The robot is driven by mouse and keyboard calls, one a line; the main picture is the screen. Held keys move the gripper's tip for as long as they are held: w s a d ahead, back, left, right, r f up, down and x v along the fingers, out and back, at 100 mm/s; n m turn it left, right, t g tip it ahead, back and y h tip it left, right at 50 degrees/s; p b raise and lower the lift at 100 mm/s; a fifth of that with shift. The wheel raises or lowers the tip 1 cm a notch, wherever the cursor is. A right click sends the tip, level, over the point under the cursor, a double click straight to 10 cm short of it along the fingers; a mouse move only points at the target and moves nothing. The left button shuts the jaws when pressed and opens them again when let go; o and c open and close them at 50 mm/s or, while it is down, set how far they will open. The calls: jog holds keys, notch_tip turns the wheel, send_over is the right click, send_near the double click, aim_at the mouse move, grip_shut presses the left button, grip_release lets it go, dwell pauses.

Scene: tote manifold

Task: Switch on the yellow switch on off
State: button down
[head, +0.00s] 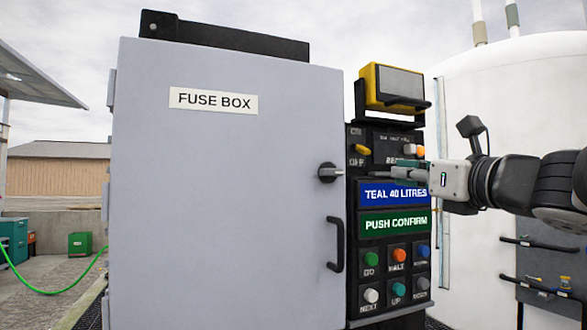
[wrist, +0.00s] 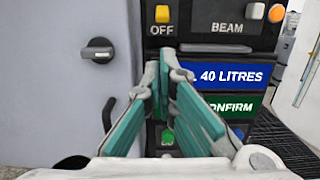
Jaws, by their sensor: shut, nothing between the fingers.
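The yellow switch (head: 361,149) is a small knob on the dark control panel, between a label above it that is hard to read and an OFF label below. My gripper (head: 372,172) is in front of the panel, a little below the switch, reaching in from the right. In the wrist view the teal fingers of my gripper (wrist: 161,70) are together and empty, below the OFF label. I cannot tell whether the fingertips touch the panel.
The grey fuse box door (head: 220,200) stands left of the panel, with a black latch (head: 328,172) and handle (head: 336,245). A blue display (head: 394,193), a green display (head: 394,223) and several coloured buttons sit below. A yellow-framed device (head: 394,86) juts out above.

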aim_at(362, 150)
dwell(0.3)
jog(key=p+x, duration=0.1)
jog(key=x, duration=0.9)
jog(key=shift+p, duration=0.35)
jog(key=shift+s+r+g+p, duration=0.2)
jog(key=shift+g+p, duration=0.1)
jog(key=shift+p, duration=0.2)
jog(key=shift+s+d+r+g+p, duration=0.15)
jog(key=shift+g+p, duration=0.25)
jog(key=shift+p, duration=0.6)
